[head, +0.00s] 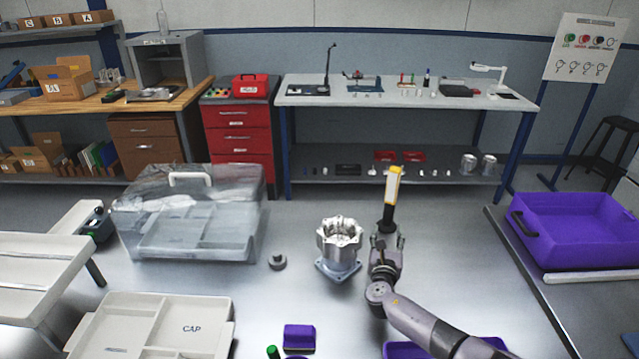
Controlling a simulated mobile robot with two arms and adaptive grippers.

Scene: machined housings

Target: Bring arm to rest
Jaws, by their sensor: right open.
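My right arm (415,318) comes in from the bottom right and bends upward over the grey table. My right gripper (387,238) is at its end, pointing away from me, with its jaws open. A black piece with a yellow and white upper part (394,186) shows just beyond the gripper; I cannot tell whether they touch. A silver machined housing (339,245) stands upright to the left of the gripper, with a gap between them. My left gripper is not in view.
A clear lidded case (190,215) and a small grey round part (277,261) are left of the housing. A white CAP tray (150,325) and a purple block (299,337) are in front. A purple bin (575,228) stands at right. The table right of my gripper is clear.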

